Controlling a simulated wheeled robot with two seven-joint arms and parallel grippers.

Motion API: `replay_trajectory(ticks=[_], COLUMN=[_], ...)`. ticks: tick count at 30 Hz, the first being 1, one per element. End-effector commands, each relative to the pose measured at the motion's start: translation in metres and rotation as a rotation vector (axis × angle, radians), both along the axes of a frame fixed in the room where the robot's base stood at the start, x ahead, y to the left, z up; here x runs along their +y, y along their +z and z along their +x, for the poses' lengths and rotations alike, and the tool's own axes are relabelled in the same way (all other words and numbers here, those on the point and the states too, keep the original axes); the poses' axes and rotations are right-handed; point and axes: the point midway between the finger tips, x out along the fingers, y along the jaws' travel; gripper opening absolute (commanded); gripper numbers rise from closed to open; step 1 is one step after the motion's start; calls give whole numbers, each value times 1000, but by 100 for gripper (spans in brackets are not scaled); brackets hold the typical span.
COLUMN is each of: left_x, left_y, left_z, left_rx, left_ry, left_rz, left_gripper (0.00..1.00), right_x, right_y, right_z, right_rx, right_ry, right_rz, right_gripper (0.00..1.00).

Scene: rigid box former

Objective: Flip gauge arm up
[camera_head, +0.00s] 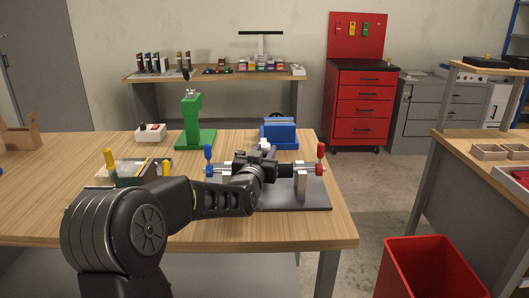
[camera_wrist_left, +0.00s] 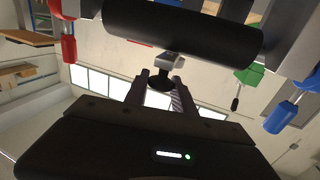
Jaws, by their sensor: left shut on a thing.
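The box former fixture stands on a dark base plate (camera_head: 318,197) on the wooden workbench. It has a blue-handled lever (camera_head: 208,153) on the left, a red-handled lever (camera_head: 320,152) on the right and a metal post (camera_head: 301,180). My left gripper (camera_head: 263,160) is over the fixture's middle, mostly hidden by its own wrist. In the left wrist view the gripper's fingers (camera_wrist_left: 162,90) are shut on a small black knob (camera_wrist_left: 160,82) on a grey metal piece, which looks like the gauge arm (camera_wrist_left: 168,62). A black cylinder (camera_wrist_left: 185,32) lies just beyond it.
A green press-like stand (camera_head: 191,122) and a blue block (camera_head: 279,133) stand behind the fixture. A device with yellow handles (camera_head: 110,158) is at left, and a white box (camera_head: 150,132) behind it. A red bin (camera_head: 430,268) stands on the floor at right.

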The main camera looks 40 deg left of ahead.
Motion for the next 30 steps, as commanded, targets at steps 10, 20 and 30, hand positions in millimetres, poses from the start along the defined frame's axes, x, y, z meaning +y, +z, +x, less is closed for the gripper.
replay_trajectory(ticks=[10,20,30], left_x=[0,0,0], left_y=[0,0,0], left_z=[0,0,0], left_rx=[0,0,0], left_ry=[0,0,0], left_rz=[0,0,0], left_gripper=[0,0,0], right_x=[0,0,0], right_y=[0,0,0], right_z=[0,0,0], right_rx=[0,0,0], right_ry=[0,0,0], right_rz=[0,0,0], right_gripper=[36,36,36])
